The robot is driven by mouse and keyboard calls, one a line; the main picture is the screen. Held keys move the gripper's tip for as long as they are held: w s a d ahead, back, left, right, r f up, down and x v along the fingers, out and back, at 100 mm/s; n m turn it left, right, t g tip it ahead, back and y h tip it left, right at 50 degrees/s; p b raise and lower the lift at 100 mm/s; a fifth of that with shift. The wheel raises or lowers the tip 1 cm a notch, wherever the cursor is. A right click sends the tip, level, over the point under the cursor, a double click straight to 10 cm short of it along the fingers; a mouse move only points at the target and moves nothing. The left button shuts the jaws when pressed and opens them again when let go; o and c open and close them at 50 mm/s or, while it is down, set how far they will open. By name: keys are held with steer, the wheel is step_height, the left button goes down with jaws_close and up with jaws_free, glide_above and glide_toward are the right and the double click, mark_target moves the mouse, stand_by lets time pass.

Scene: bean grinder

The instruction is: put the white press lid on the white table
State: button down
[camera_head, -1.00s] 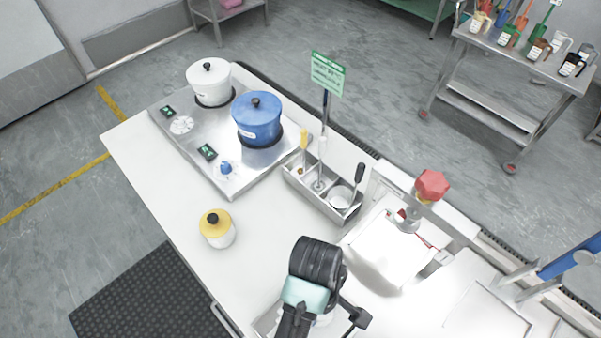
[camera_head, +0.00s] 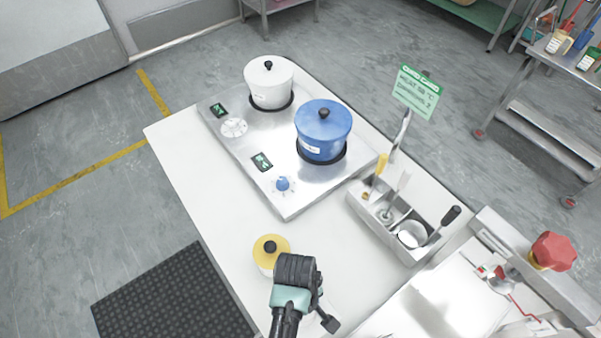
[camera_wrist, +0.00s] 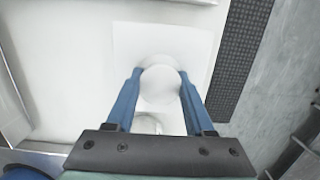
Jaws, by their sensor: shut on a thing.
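In the wrist view, the blue fingers of my gripper (camera_wrist: 161,76) are shut on a round white knob, which seems to belong to the white press lid (camera_wrist: 190,42), a flat square plate below the fingers. The plate is over the white table (camera_head: 185,170), near its edge. I cannot tell whether it touches the surface. In the head view, my wrist hides the fingers and most of the lid, beside a white pot with a yellow lid (camera_head: 266,247).
A hot plate (camera_head: 290,205) with a white pot (camera_head: 268,88) and a blue pot (camera_head: 322,135) fills the far end. A steel tool holder (camera_head: 405,230) and a press with a red knob (camera_head: 552,250) stand right. Bare table lies left of the yellow-lidded pot.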

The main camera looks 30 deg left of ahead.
steer(key=shift+f, duration=2.55)
steer(key=shift+f, duration=0.2)
steer(key=shift+c, duration=1.4)
jaws_free()
steer(key=shift+r, duration=0.1)
steer(key=r, duration=0.4)
steer(key=a+r, duration=0.1)
steer(key=r, duration=0.7)
steer(key=shift+w+a, duration=0.25)
